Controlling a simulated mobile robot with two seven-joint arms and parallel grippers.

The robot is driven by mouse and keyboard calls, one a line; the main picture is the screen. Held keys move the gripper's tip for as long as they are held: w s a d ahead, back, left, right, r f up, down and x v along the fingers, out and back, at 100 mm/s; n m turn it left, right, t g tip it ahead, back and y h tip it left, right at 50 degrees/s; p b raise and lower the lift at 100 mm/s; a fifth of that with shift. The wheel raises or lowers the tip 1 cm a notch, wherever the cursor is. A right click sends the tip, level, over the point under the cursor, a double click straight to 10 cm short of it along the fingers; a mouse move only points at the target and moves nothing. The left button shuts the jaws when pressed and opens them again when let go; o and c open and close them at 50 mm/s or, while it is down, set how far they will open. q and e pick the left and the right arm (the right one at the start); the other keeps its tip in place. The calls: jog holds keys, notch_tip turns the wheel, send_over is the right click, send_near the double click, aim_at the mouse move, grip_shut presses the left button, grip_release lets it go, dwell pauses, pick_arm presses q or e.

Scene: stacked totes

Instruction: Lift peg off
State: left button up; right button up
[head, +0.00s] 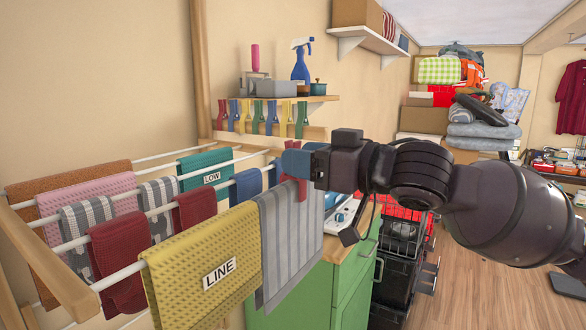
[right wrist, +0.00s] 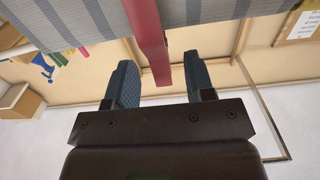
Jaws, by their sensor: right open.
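A red peg (head: 300,189) is clipped on the grey striped towel (head: 283,240) at the near right end of the drying rack. My right gripper (head: 297,161) is at the top of this peg and partly hides it in the head view. In the right wrist view the red peg (right wrist: 150,40) reaches between the two blue-grey fingers of the open right gripper (right wrist: 157,68), with a gap visible on both sides. The striped towel (right wrist: 225,10) lies behind the peg. My left gripper is not in view.
The rack's white rails (head: 120,275) hold several other towels, including a yellow one marked LINE (head: 200,262) and a green one marked LOW (head: 205,160). Several coloured pegs (head: 258,116) hang on a wall strip behind. A green cabinet (head: 305,297) stands below the gripper.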

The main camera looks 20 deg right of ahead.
jog(key=x, duration=0.3)
jog(key=shift+w+a+b, duration=0.3)
jog(key=shift+w+a, duration=0.1)
jog(key=shift+c, duration=0.7)
grip_shut()
